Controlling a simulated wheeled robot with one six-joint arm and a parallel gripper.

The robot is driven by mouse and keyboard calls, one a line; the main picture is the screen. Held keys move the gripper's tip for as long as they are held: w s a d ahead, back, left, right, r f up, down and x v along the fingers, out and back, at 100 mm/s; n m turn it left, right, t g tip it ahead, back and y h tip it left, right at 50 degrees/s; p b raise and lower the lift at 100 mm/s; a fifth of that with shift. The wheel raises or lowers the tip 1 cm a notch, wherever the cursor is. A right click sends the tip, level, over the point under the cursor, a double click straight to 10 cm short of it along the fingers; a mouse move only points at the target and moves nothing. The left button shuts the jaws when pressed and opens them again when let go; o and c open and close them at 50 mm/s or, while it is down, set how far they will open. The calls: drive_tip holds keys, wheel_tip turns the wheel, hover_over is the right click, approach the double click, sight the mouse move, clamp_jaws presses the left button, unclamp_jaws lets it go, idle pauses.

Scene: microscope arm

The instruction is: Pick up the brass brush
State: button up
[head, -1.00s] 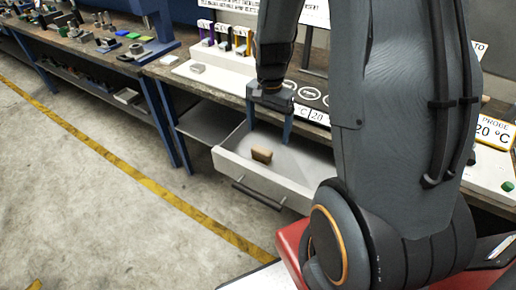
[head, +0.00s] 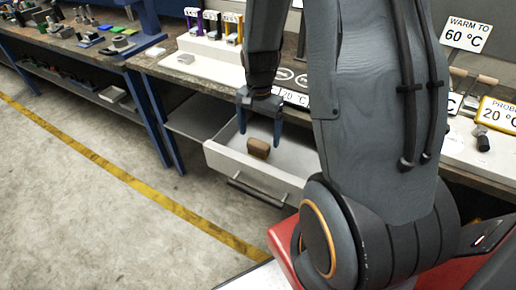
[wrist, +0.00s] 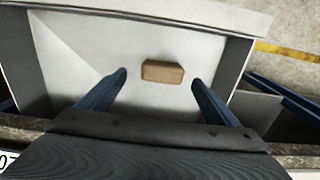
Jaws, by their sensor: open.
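The brush shows as a small brown block (head: 258,148) lying in an open white drawer (head: 222,160); no bristles can be made out. In the wrist view the block (wrist: 163,71) lies on the drawer floor, ahead of and between the lines of my two blue fingers. My gripper (head: 259,138) is open, its fingers pointing down over the drawer; it also shows in the wrist view (wrist: 160,84). Nothing is between the fingertips that I can see as held. How far the tips are above the block is hard to tell.
The workbench (head: 190,80) overhangs the drawer's back. The drawer handle (head: 255,190) faces the open floor, marked by a yellow line (head: 130,175). A shelf (head: 200,117) lies left of the drawer. Signs and small tools stand on the bench.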

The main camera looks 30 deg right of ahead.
sight(258, 143)
drive_tip(key=shift+w+f+p, duration=0.15)
drive_tip(key=shift+f+p, duration=0.35)
drive_tip(key=shift+f, duration=0.9)
drive_tip(key=shift+w+f+p, duration=0.1)
drive_tip(key=shift+f+p, duration=0.4)
drive_tip(key=shift+f, duration=0.9)
drive_tip(key=shift+c, duration=0.2)
drive_tip(key=c, duration=1.1)
drive_tip(key=shift+c, duration=0.2)
drive_tip(key=shift+r, duration=0.15)
drive_tip(key=shift+r+b, duration=1.15)
drive_tip(key=shift+r, duration=3.75)
